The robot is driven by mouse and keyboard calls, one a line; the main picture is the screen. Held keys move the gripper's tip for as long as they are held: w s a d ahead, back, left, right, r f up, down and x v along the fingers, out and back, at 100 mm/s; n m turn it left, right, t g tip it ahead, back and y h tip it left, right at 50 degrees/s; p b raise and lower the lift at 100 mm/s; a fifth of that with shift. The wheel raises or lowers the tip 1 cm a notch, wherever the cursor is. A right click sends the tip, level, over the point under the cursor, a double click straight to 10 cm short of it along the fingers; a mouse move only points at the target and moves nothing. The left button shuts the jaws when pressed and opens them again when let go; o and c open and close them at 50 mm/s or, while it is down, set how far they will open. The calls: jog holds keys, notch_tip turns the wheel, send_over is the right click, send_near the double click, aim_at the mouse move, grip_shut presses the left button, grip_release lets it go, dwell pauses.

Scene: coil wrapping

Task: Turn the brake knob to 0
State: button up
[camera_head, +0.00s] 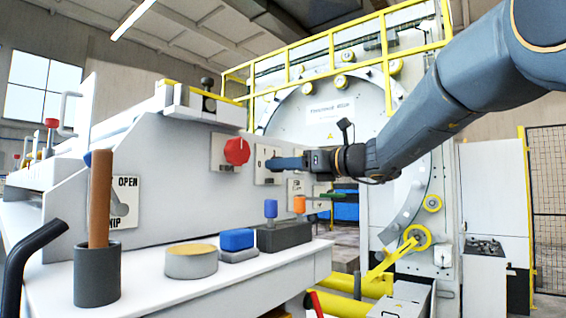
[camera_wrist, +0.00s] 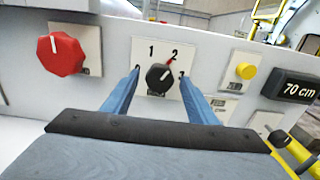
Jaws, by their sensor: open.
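The brake knob (camera_wrist: 158,79) is a small black dial on a white plate (camera_wrist: 152,42) with the numerals 1 and 2 above it in the wrist view. Its pointer, with a red mark, aims up and right toward the 2. The marks at the far left and right are partly covered by my fingers. My gripper (camera_wrist: 160,74) is open, with one blue finger on each side of the knob; I cannot tell whether they touch it. In the head view my gripper (camera_head: 272,163) reaches the plate (camera_head: 262,152), and the knob is hidden.
A large red knob (camera_head: 237,151) sits left of the plate. In the wrist view a yellow button (camera_wrist: 245,71) and a "70 cm" display (camera_wrist: 291,86) are to the right. A shelf (camera_head: 215,278) below holds a cup (camera_head: 97,275) and blocks.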

jog(key=shift+w+a, duration=0.2)
jog(key=shift+a, duration=0.15)
jog(key=c, duration=1.1)
jog(key=shift+o, duration=0.2)
jog(key=shift+f+b, duration=0.1)
jog(key=shift+b, duration=0.25)
